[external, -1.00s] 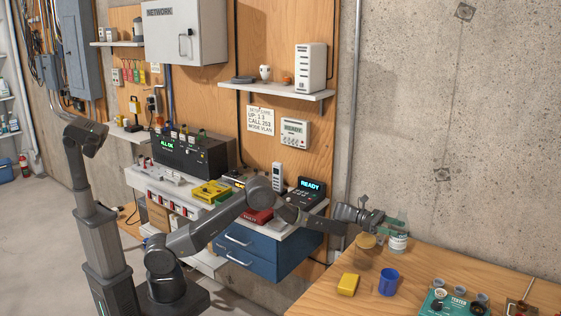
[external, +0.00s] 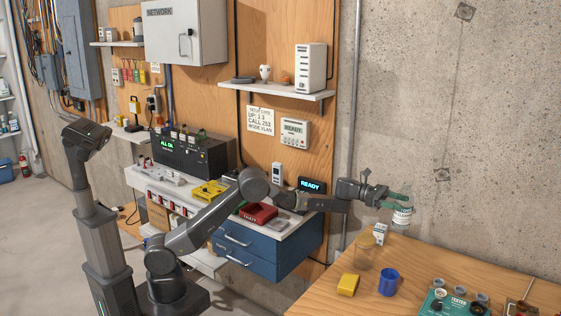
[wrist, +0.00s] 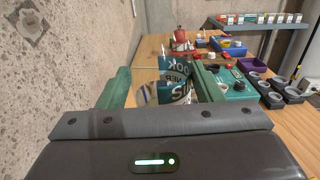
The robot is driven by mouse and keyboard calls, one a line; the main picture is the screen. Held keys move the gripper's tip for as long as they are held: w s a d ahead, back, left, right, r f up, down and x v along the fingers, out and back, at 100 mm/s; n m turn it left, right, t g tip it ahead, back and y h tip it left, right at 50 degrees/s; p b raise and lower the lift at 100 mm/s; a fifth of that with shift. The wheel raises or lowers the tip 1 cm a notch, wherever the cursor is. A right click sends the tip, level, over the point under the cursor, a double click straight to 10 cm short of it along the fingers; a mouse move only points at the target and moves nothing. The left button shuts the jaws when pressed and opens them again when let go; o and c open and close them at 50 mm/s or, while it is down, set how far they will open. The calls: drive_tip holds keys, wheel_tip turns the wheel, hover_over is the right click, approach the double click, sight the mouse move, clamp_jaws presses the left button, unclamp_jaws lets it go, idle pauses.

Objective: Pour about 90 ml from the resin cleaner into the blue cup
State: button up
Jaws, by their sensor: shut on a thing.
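My gripper (external: 399,199) is shut on a bottle with a white and teal label (external: 402,217), which looks like the resin cleaner. It holds the bottle upright, or nearly so, in the air above the back of the wooden table. In the wrist view the bottle's label (wrist: 176,84) shows between my green fingers. The blue cup (external: 388,282) stands upright on the table, below and slightly left of the bottle in the external view. What is inside the cup is hidden. I cannot make out the cup in the wrist view.
A glass jar with a tan lid (external: 365,251) and a small white box (external: 380,233) stand left of the bottle. A yellow block (external: 348,284) lies left of the cup. A teal tester (external: 452,304) stands to its right. The concrete wall (external: 480,130) is close behind.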

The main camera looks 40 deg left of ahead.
drive_tip(key=shift+s+d+f+b, duration=0.2)
drive_tip(key=shift+s+d+b, duration=0.1)
drive_tip(key=shift+s, duration=0.15)
drive_tip(key=shift+s+d+f+b, duration=0.15)
drive_tip(key=shift+s+d+b, duration=0.1)
drive_tip(key=shift+s, duration=0.15)
drive_tip(key=s+d+b, duration=0.3)
drive_tip(key=s+b, duration=1.9)
drive_tip(key=s, duration=0.5)
wheel_tip(320, 180, down, 13)
drive_tip(key=shift+w+f, duration=0.15)
drive_tip(key=shift+w, duration=0.1)
drive_tip(key=shift+r+n+p, duration=0.25)
drive_tip(key=shift+n+p, duration=0.05)
drive_tip(key=shift+p, duration=0.5)
